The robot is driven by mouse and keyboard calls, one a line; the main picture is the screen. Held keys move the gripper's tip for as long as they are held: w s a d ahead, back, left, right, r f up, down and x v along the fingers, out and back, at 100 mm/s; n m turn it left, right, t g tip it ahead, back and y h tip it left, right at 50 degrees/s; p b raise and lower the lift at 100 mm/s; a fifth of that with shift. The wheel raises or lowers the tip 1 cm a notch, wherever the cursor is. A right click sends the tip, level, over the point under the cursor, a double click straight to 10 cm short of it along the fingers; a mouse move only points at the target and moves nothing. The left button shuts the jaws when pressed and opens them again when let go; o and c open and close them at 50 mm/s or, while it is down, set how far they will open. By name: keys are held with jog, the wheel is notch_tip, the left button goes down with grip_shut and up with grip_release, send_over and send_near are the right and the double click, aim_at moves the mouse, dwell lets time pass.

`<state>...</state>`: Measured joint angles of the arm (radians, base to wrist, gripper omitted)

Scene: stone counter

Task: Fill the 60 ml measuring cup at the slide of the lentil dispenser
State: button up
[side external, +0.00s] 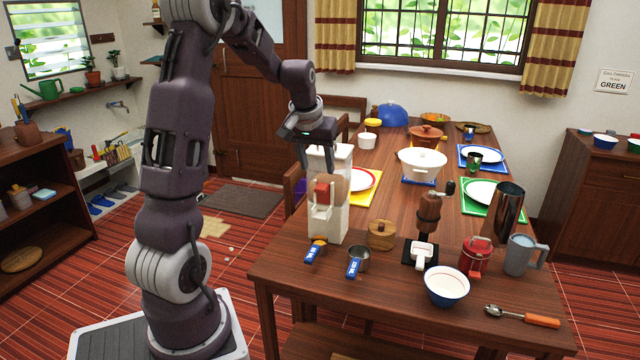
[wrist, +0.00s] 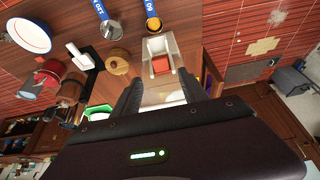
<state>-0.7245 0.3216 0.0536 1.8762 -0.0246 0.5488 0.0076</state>
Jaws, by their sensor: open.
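The lentil dispenser (side external: 335,215) is a tall white block with a red slide (side external: 322,190) on its front, at the table's left end. The wrist view shows the dispenser (wrist: 157,45) and its red slide (wrist: 161,64) just beyond my fingers. The 60 ml measuring cup (side external: 318,244) lies at the dispenser's foot, its blue handle toward the table edge. It is yellow-orange at the cup end; whether it holds lentils I cannot tell. Its handle reads 60 in the wrist view (wrist: 150,10). My gripper (side external: 314,158) is open and empty at the dispenser's top; contact is unclear.
A metal cup (side external: 358,257) marked 120 lies to the right. A lidded wooden pot (side external: 381,237), a grinder (side external: 429,213), a red canister (side external: 474,257) and a blue-white bowl (side external: 447,287) stand further right. The front left table corner is clear.

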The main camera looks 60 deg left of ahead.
aim_at(321, 187)
jog(key=x, duration=0.7)
jog(key=shift+a, duration=0.1)
grip_shut()
dwell(1.1)
